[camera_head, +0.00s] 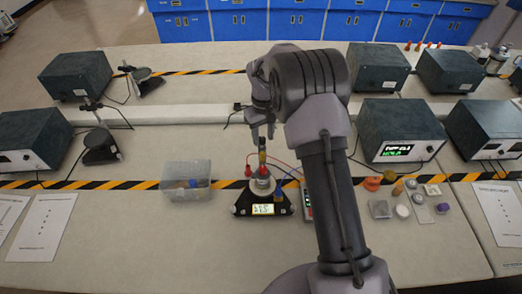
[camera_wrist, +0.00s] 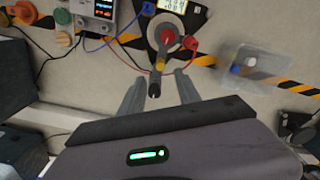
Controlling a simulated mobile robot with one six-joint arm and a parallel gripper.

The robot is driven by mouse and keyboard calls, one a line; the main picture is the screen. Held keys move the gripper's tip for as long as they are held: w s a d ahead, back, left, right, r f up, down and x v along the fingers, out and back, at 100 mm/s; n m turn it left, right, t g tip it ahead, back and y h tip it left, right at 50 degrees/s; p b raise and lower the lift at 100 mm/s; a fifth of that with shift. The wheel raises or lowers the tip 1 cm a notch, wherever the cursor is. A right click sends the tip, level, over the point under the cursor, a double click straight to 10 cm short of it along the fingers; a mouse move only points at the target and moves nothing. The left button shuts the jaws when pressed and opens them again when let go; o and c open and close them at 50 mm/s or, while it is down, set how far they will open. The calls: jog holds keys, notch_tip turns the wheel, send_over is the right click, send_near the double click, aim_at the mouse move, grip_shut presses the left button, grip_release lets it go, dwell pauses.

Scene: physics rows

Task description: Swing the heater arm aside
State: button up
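Contact with either finger does not show. In the head view my gripper (camera_head: 262,130) is over the arm's far end, partly covered by my wrist.
A red and a blue cable run from the scale area to a small meter (camera_wrist: 100,10). A clear plastic bin (camera_head: 186,183) stands left of the scale. A power unit (camera_head: 400,133) with a green display stands at right. Bare bench lies in front of the scale.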

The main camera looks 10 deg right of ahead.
aim_at(263, 153)
notch_tip(263, 153, down, 10)
jog(key=shift+w+f+b, duration=0.1)
jog(key=shift+b, duration=0.2)
jog(key=shift+c, duration=0.4)
grip_shut()
dwell(0.9)
